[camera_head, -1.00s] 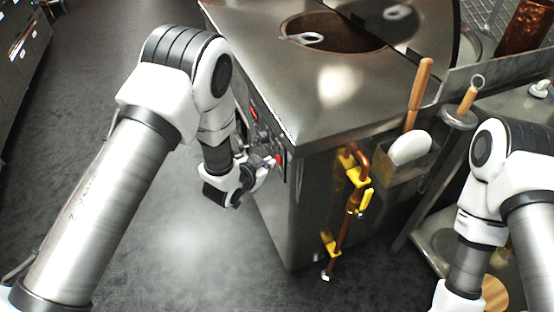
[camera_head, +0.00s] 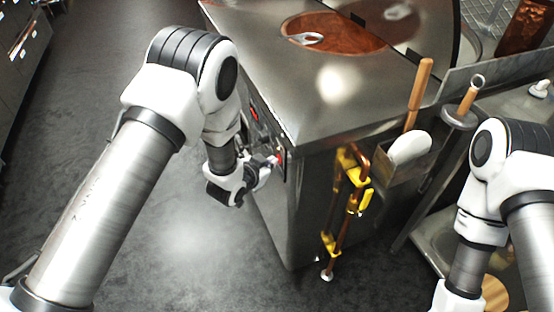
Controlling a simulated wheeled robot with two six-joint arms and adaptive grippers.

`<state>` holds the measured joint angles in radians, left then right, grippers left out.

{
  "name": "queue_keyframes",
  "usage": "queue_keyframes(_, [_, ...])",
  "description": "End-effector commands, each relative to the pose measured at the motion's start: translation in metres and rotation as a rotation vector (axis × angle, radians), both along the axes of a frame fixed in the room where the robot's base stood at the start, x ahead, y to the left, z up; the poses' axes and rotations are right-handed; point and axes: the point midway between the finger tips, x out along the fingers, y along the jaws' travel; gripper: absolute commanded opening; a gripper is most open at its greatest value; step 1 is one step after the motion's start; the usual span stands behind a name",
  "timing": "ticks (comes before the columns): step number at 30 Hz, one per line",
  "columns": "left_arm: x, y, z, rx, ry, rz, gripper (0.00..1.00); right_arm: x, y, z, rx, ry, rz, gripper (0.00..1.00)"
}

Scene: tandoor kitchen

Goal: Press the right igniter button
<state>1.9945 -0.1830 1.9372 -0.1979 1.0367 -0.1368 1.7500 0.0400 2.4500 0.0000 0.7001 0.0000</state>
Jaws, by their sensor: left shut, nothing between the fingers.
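The steel tandoor (camera_head: 345,90) has a control panel on its left side face, seen at a steep angle. A small red igniter button (camera_head: 280,158) shows at the panel's near, right end. My left gripper (camera_head: 268,164) is shut and empty, with its fingertips at this button. They look to be touching it or very close, but I cannot tell which. Another red part (camera_head: 254,114) sits higher on the panel; the rest of the panel is partly hidden by my left arm. My right arm comes in at the right, and its gripper is below the picture.
Copper pipes with yellow valve handles (camera_head: 366,201) run down the tandoor's front. A holder (camera_head: 398,168) with a wooden-handled tool and a white pad hangs at its right corner. The floor left of the tandoor is clear.

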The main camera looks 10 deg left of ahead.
Motion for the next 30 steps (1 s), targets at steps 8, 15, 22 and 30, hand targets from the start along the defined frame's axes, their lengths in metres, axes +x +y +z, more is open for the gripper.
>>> queue_keyframes(8, [-0.007,0.011,0.001,-0.001,-0.001,0.0,0.0,0.0,0.0,0.001,0.0,0.0,0.0,0.0])
queue_keyframes(15, [-0.009,0.014,0.0,0.0,-0.001,-0.001,0.0,0.0,0.0,0.001,0.0,0.0,0.0,0.0])
queue_keyframes(22, [-0.012,0.019,0.001,-0.001,0.0,0.002,0.0,0.0,0.0,0.002,0.0,0.0,0.0,0.0])
queue_keyframes(30, [-0.028,0.042,0.001,-0.001,0.001,0.002,0.0,0.0,0.0,0.004,0.0,0.0,0.0,0.0])
